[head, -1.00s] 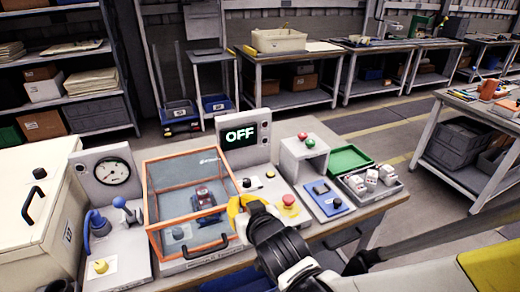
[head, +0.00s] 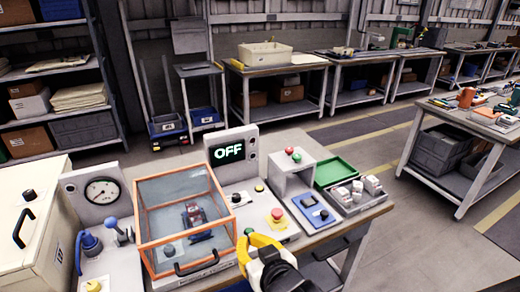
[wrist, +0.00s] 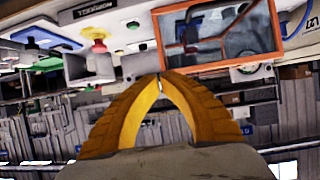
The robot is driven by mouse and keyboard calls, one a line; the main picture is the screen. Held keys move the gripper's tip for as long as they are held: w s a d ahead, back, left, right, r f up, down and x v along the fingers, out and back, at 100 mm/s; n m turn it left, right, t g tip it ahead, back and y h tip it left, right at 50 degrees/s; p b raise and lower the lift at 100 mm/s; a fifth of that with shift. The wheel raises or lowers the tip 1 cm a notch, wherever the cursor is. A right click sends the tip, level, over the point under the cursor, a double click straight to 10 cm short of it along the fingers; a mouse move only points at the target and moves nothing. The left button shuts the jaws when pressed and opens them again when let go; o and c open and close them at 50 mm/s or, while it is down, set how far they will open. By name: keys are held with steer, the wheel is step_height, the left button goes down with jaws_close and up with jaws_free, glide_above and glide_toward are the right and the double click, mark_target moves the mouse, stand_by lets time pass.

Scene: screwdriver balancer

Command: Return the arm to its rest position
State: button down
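My gripper (head: 257,241) shows yellow fingers near the front edge of the workbench, right of the orange-framed clear box (head: 185,215). In the wrist view my gripper (wrist: 160,77) has its two fingertips together, with nothing visible between them. A red push button (head: 277,214) on a yellow base stands just beyond my gripper. The display (head: 228,151) behind reads "OFF". The rest of my arm is mostly out of view.
A gauge panel (head: 103,192) and cream cabinet (head: 30,215) stand left. A grey button stand (head: 293,170), blue device (head: 314,211), green tray (head: 334,172) and tray of white blocks (head: 347,208) stand right. Open floor (head: 415,235) lies beyond the bench's right end.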

steer(key=d+r+m+g+h, duration=0.1)
steer(key=d+m+h, duration=0.1)
steer(key=d, duration=0.6)
steer(key=d+r+m+g+h, duration=0.1)
steer(key=d+r+h, duration=0.1)
steer(key=d, duration=0.5)
steer(key=s+d+r+m+g+h, duration=0.2)
steer(key=s+d, duration=0.5)
steer(key=d, duration=0.2)
steer(key=shift+s+g, duration=0.2)
steer(key=shift+g, duration=0.1)
steer(key=shift+r, duration=0.1)
